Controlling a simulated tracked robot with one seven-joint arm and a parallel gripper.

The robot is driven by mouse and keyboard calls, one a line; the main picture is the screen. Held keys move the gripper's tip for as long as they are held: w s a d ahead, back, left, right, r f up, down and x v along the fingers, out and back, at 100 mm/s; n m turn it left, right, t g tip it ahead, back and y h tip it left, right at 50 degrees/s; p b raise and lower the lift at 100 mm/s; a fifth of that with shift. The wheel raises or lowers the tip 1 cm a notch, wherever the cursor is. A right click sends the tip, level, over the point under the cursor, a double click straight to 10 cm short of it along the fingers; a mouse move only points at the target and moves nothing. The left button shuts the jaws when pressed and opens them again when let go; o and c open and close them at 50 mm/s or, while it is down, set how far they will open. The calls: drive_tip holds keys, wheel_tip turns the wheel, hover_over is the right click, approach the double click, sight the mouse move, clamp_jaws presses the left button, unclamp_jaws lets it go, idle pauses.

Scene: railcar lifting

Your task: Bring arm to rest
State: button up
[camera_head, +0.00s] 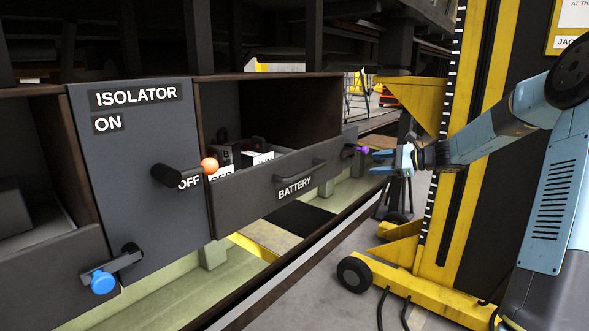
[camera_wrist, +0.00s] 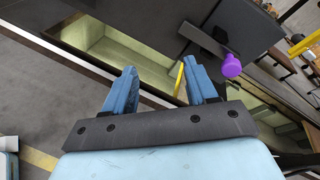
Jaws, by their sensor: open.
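My gripper (camera_head: 392,164) is at the right of the head view, held out in the air near the right end of the battery drawer. Its blue fingers also show in the wrist view (camera_wrist: 160,90), spread apart with nothing between them. A purple knob (camera_head: 363,150) on the drawer housing is just left of the fingertips in the head view. In the wrist view the purple knob (camera_wrist: 231,65) is right of the fingers and apart from them. My light-blue arm reaches in from the right.
The battery drawer (camera_head: 300,180) is pulled out, with labelled items inside. The isolator panel (camera_head: 140,170) has a lever with an orange knob (camera_head: 209,165) by OFF. A blue knob (camera_head: 102,282) is at lower left. A yellow jack (camera_head: 480,130) stands close behind my arm.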

drive_tip(key=s+a+r+n+g+h, duration=0.1)
drive_tip(key=s+a+n+g+h, duration=0.15)
drive_tip(key=s+a+n, duration=0.55)
drive_tip(key=s+a+r+n+g+h, duration=0.1)
drive_tip(key=s+a+g+h, duration=0.2)
drive_tip(key=s, duration=0.9)
drive_tip(key=s+d+r+n+t+h, duration=0.1)
drive_tip(key=s+n+h, duration=0.1)
drive_tip(key=s, duration=0.6)
drive_tip(key=s+d+r+n+t+h, duration=0.1)
drive_tip(key=s+d+n+h, duration=0.1)
drive_tip(key=s, duration=0.6)
drive_tip(key=s+d+r+n+t+h, duration=0.1)
drive_tip(key=s+d+n+h, duration=0.1)
drive_tip(key=s, duration=0.7)
drive_tip(key=shift+d+n+h, duration=0.25)
drive_tip(key=shift+n+h, duration=0.3)
drive_tip(key=shift+n, duration=0.55)
drive_tip(key=shift+t, duration=0.25)
